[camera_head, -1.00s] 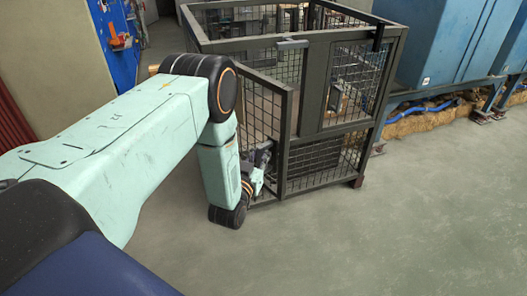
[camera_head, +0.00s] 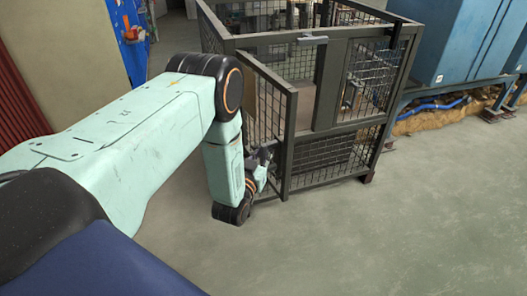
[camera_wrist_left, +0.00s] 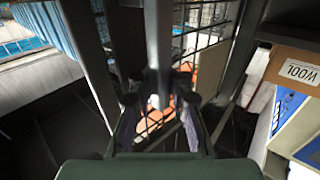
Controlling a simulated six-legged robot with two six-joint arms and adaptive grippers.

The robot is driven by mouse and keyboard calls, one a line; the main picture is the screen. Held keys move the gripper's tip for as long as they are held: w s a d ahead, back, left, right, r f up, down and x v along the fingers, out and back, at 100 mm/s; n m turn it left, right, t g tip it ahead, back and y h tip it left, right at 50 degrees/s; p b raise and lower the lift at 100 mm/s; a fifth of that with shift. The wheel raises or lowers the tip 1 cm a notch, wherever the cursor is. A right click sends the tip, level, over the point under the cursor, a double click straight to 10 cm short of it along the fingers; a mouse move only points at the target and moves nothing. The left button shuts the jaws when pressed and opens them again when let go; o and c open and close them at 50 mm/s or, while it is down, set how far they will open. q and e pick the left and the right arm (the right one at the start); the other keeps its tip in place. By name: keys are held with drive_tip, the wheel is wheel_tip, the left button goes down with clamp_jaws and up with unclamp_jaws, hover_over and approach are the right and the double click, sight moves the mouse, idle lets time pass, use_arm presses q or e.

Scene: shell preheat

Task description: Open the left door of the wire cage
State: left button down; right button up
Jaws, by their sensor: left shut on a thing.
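The wire cage (camera_head: 345,132) has a dark metal frame and mesh sides. Its left door (camera_head: 291,130), a tall framed mesh panel, stands partly open, its free edge swung outward from the front. My left gripper (camera_head: 264,155) is low at the door, by its free-edge post, partly hidden by my wrist. In the left wrist view my left gripper (camera_wrist_left: 160,105) is shut on a dark upright bar of the door (camera_wrist_left: 158,45). Exactly which part it grips is hard to tell. My right gripper is not in view.
The right front panel (camera_head: 375,75) of the cage is closed. A cardboard box marked WOOL (camera_wrist_left: 295,68) shows in the wrist view. Blue cabinets (camera_head: 460,40) stand behind at right. The floor (camera_head: 400,230) in front is clear.

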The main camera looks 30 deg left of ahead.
use_arm(q)
drive_tip(key=shift+s+d+f, duration=0.15)
drive_tip(key=shift+d+f, duration=0.15)
drive_tip(key=c, duration=1.7)
unclamp_jaws()
drive_tip(key=o, duration=0.3)
drive_tip(key=shift+r, duration=0.15)
drive_tip(key=shift+o, duration=0.4)
drive_tip(key=shift+a, duration=0.1)
drive_tip(key=s+d, duration=0.2)
drive_tip(key=s, duration=0.9)
drive_tip(key=shift+s, duration=0.4)
